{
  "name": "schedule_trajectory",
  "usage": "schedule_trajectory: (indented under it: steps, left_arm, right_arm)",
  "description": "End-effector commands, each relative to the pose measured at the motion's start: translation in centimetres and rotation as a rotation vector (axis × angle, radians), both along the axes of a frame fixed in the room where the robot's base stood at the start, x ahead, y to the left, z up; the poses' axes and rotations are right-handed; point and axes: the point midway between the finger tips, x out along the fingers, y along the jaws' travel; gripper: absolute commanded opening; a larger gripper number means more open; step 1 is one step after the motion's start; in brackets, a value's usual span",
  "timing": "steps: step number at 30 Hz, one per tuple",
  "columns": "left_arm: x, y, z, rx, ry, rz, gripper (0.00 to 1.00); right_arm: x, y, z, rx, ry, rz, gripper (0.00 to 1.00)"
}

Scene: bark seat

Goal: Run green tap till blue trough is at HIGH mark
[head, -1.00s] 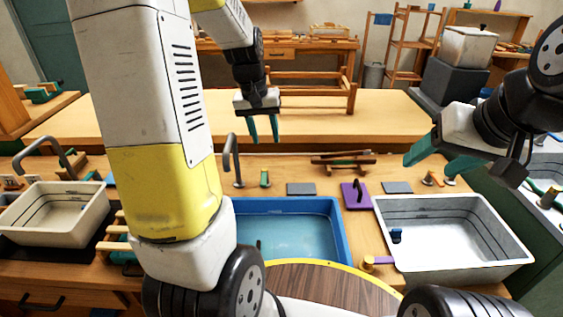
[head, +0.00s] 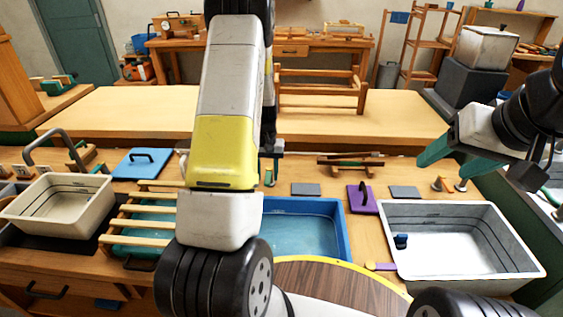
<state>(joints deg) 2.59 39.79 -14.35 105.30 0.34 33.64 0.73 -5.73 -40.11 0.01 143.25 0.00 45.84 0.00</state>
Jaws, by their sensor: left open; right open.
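The blue trough (head: 343,228) stands in the counter at the centre, with blue water in it; my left arm covers its left part. No HIGH mark can be made out on it. A small green tap handle (head: 269,178) stands behind the trough; the spout beside it is hidden by my arm. My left gripper (head: 272,158) is mostly hidden behind my own arm, open, close above or at the green handle; I cannot tell whether they touch. My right gripper (head: 448,165) is open and empty, above the counter behind the white trough.
A white trough (head: 535,272) with a blue piece inside is at right, a cream basin (head: 95,215) at left. A slatted rack (head: 150,210), a blue lidded panel (head: 142,163) and a purple handled plate (head: 362,199) lie on the counter. A round wooden board (head: 330,285) is in front.

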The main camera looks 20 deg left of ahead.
Motion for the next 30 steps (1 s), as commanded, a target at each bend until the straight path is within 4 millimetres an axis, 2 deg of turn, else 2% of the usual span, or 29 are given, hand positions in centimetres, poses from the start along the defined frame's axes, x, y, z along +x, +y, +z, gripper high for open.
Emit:
schedule_trajectory:
  steps: [4, 12, 18, 30]
  left_arm:
    - [-0.01, -0.02, -0.93, 0.000, 0.000, 0.000, 0.42]
    - [-0.01, -0.02, -1.04, -0.001, -0.001, 0.000, 0.40]
    - [-0.01, -0.02, -1.02, -0.001, 0.000, 0.000, 0.01]
    - [-0.01, -0.02, -1.00, -0.001, 0.000, 0.000, 0.00]
  right_arm:
    - [0.00, 0.00, 0.00, 0.000, 0.000, 0.000, 0.61]
    - [0.00, 0.00, 0.00, 0.000, 0.000, 0.000, 0.61]
    - [0.00, 0.00, 0.00, 0.000, 0.000, 0.000, 0.61]
    - [0.00, 0.00, 0.00, 0.000, 0.000, 0.000, 0.61]
